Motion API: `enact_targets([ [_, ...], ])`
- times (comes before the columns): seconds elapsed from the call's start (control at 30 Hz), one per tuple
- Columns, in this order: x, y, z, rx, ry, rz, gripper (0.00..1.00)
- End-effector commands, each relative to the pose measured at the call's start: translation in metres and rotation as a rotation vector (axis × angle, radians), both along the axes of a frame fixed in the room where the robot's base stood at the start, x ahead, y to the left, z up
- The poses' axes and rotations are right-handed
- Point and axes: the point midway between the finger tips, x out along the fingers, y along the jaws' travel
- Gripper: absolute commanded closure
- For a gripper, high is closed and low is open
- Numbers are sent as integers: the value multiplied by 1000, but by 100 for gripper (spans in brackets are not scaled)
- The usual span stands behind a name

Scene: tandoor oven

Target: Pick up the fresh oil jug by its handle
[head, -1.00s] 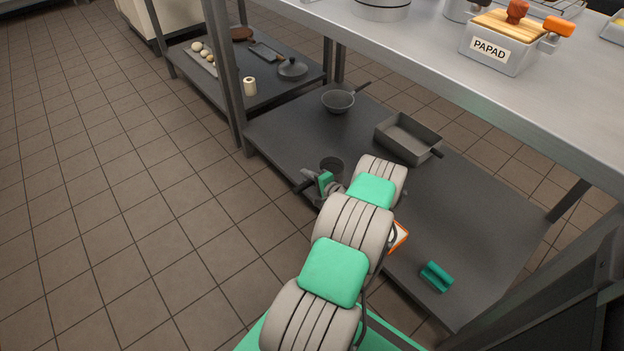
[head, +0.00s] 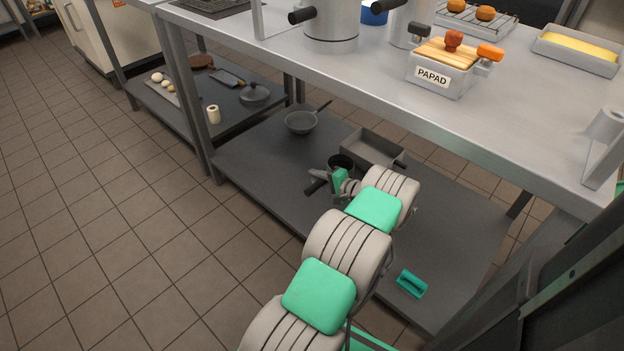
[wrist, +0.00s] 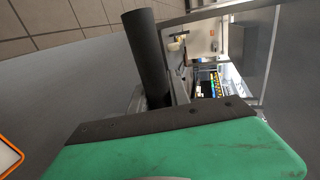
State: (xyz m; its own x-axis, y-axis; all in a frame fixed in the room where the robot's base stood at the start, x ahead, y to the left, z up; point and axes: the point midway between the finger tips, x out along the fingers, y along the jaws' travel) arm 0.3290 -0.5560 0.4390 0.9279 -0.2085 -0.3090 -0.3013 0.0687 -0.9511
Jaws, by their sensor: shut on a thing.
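The oil jug's dark round mouth (head: 341,161) shows just behind my gripper in the head view. Its black cylindrical handle (head: 316,187) sticks out to the left, and it also shows in the wrist view (wrist: 148,55). My gripper (head: 328,178) is shut on the handle. The jug appears held above the dark lower shelf (head: 255,150), with its rim overlapping the grey tray in the picture. Most of the jug's body is hidden behind my gripper and arm, so its contents and any label cannot be seen.
A grey rectangular tray (head: 372,149) and a dark pan (head: 300,122) lie on the lower shelf, with a teal object (head: 411,284) at its front. The steel table top (head: 390,75) overhangs; it bears a papad box (head: 440,78) and a pot (head: 331,25). The floor at left is clear.

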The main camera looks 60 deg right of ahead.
Motion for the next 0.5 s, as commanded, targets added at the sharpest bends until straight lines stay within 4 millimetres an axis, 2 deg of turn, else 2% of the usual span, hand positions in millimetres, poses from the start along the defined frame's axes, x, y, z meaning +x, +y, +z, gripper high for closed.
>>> enact_targets([
  [0.23, 1, -1, 6, -5, -1, 1, 100],
  [0.5, 1, -1, 27, -5, -1, 1, 100],
])
